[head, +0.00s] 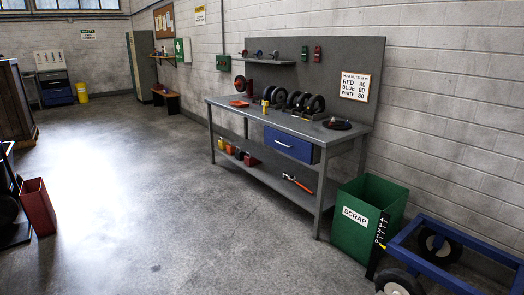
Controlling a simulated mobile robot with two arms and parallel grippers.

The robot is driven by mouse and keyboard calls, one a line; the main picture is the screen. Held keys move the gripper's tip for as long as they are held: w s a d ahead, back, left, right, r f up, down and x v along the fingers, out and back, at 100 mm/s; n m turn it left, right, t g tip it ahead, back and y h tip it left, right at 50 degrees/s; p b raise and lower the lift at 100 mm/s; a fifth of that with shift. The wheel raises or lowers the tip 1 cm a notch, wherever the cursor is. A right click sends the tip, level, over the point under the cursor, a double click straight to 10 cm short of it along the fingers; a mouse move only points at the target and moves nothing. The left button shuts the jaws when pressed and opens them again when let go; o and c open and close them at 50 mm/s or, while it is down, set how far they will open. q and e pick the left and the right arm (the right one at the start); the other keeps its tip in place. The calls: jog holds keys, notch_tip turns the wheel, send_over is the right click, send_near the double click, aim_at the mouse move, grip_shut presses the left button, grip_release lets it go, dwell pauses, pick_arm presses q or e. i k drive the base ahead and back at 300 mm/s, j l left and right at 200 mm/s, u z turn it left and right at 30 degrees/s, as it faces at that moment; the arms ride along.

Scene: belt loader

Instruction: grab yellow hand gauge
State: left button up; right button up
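I cannot tell for certain which thing is the yellow hand gauge. A small upright yellow item (265,108) stands on the workbench top, left of the black wheels. A narrow black strip with pale marks and some yellow (381,232) is at the right front corner of the green scrap bin (358,222); I cannot tell whether it hangs there or is fixed. Neither of my grippers shows in the head view.
The grey workbench (226,106) stands along the right wall, with a blue drawer (290,145) and a lower shelf holding tools. A blue cart (440,268) is at lower right. A red bin (38,206) stands at left. The middle floor is clear.

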aim_at(264, 104)
jog(key=i, duration=3.25)
